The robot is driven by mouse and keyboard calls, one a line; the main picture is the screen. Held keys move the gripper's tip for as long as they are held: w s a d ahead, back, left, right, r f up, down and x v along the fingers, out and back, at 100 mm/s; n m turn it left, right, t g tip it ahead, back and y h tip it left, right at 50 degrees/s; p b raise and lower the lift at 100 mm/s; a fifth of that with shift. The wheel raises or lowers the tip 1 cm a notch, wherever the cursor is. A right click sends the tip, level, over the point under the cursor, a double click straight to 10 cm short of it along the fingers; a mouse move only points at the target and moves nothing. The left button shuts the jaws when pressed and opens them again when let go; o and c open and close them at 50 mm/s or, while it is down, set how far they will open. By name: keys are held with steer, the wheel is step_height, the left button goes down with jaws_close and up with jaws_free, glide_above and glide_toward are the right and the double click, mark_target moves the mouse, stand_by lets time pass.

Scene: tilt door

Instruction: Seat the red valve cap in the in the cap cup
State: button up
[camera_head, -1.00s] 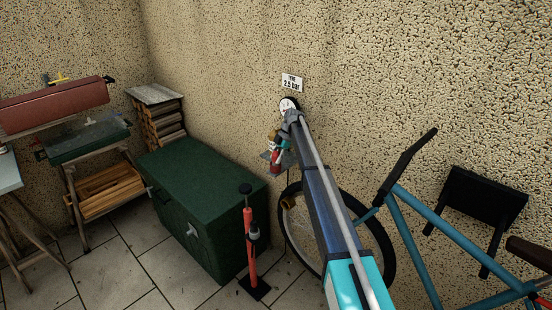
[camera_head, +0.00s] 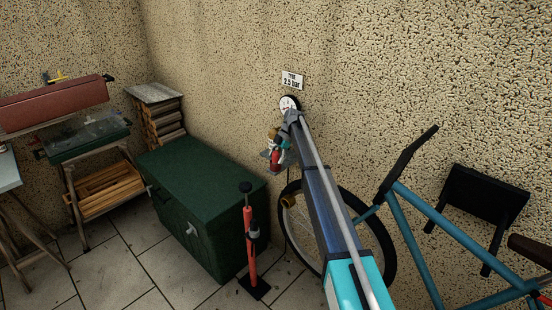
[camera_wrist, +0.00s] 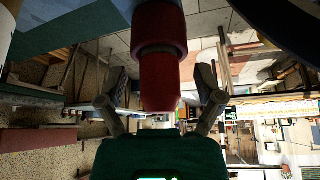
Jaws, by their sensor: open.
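In the wrist view a red, stepped cylindrical piece (camera_wrist: 160,45), apparently the valve cap, stands between the two fingers of my gripper (camera_wrist: 160,88). The fingers are spread, with a visible gap on each side of it. In the head view a small red piece (camera_head: 275,161) shows beside the end of my arm, below the round white gauge on the wall; the fingers are too small there to make out. I cannot make out the cap cup in either view.
A sign (camera_head: 292,81) and the gauge (camera_head: 289,103) are on the wall. A green chest (camera_head: 200,185), a red floor pump (camera_head: 249,235) and a blue bicycle (camera_head: 425,220) stand below and around my arm. Tiled floor (camera_head: 120,265) is clear at lower left.

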steer(key=shift+r, duration=0.2)
step_height(320, 180, up, 10)
steer(key=p, duration=1)
steer(key=s+f+t+h+b, duration=0.4)
steer(key=s+f+b, duration=0.3)
steer(key=s, duration=0.2)
steer(key=s+a+f+n+t+h+b, duration=0.1)
steer(key=s+f+t+h+b, duration=0.2)
steer(key=s+f+t+b, duration=0.3)
steer(key=shift+s+f+h+b, duration=0.4)
steer(key=shift+s+b, duration=0.75)
steer(key=shift+s, duration=0.8)
steer(key=shift+a, duration=0.1)
